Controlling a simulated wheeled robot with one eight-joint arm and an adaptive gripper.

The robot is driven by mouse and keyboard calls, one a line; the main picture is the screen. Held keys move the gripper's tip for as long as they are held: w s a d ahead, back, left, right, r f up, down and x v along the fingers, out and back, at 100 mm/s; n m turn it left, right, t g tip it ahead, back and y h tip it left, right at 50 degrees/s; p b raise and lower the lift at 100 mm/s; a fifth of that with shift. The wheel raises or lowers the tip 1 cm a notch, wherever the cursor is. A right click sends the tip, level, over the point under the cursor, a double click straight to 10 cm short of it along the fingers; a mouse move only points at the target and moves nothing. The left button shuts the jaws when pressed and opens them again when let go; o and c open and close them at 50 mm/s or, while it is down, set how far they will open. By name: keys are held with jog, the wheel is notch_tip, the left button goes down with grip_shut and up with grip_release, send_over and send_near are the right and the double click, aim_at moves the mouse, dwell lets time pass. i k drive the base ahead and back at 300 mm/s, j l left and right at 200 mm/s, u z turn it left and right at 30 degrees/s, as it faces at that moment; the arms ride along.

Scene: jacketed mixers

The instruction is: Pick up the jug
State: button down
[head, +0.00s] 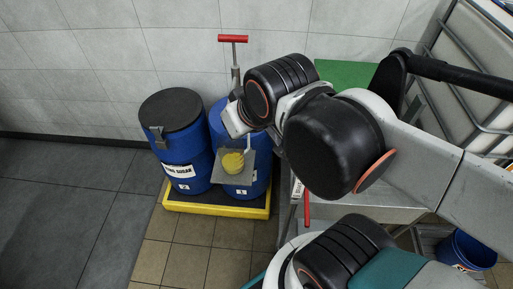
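A small round vessel with yellow on top (233,163), probably the jug, is on a square grey plate (222,179) in front of the blue drums. A thin pale piece rises at its right side; I cannot tell whether it is a handle or part of my gripper. My arm reaches in from the right, and its pale end (236,118) is just above the vessel in the picture. The fingers cannot be made out, so I cannot tell whether they are open or touch anything.
Two blue drums, one with a black lid (171,109) and one partly hidden (217,122), stand on a yellow-edged pallet (215,209). A red T-handle (233,39) rises behind. A blue bucket (468,250) is at lower right. The floor at left is clear.

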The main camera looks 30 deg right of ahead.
aim_at(231, 154)
jog(key=z, duration=0.75)
jog(key=k+j+z, duration=0.1)
jog(key=j+z, duration=0.25)
jog(key=k+j+z, duration=0.15)
jog(key=j+z, duration=0.15)
jog(key=j, duration=0.2)
jog(key=k+j+z, duration=0.2)
jog(key=j+z, duration=0.15)
jog(key=k+j, duration=0.25)
jog(key=j, duration=0.2)
jog(key=k+j+z, duration=0.1)
jog(key=k+j, duration=0.15)
jog(key=j, duration=0.15)
jog(key=k+j, duration=0.3)
jog(key=j, duration=0.15)
